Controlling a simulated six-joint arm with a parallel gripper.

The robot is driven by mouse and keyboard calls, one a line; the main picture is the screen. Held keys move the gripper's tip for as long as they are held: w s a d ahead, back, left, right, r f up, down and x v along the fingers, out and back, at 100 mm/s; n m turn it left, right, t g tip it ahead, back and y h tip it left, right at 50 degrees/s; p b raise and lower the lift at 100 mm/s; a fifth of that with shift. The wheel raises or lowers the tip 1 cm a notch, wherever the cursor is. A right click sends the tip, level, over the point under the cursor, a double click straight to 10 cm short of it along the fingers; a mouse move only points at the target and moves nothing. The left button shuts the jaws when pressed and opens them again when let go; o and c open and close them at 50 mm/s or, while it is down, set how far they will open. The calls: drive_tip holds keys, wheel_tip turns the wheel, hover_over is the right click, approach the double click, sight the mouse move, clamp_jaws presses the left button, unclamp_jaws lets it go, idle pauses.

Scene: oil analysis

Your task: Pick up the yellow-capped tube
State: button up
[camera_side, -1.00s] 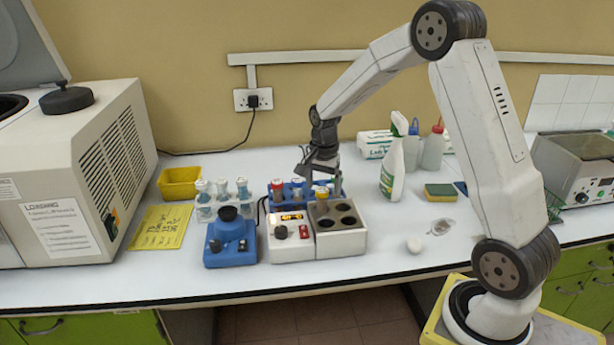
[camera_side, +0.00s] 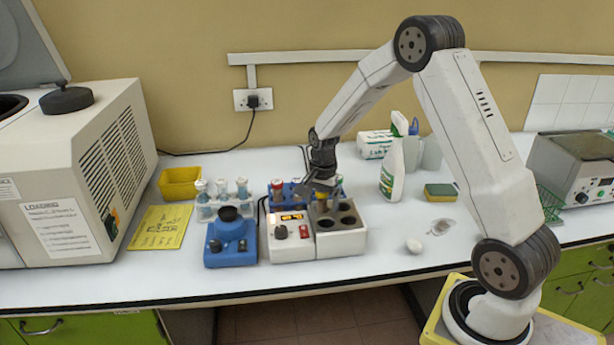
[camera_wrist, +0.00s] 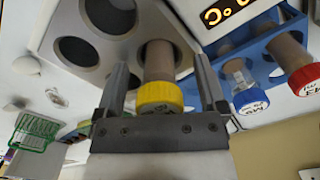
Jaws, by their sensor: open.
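The yellow-capped tube shows in the wrist view (camera_wrist: 160,92), a brownish tube with a yellow cap, standing in one well of the grey heating block (camera_wrist: 62,18). In the side view the block (camera_side: 340,243) is at the table's middle, and the tube is mostly hidden behind my gripper (camera_side: 318,194). In the wrist view my gripper (camera_wrist: 160,88) is open, with one finger on each side of the tube. Gaps show between the fingers and the tube.
A blue rack (camera_wrist: 262,48) holding a red-capped tube (camera_wrist: 303,72) and a blue-capped tube (camera_wrist: 248,95) is close beside my gripper. A blue mixer (camera_side: 231,243) and a white rack (camera_side: 212,208) stand left. A spray bottle (camera_side: 392,170) stands right.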

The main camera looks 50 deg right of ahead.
clamp_jaws()
drive_tip(key=shift+r, duration=0.15)
drive_tip(key=shift+r, duration=4.9)
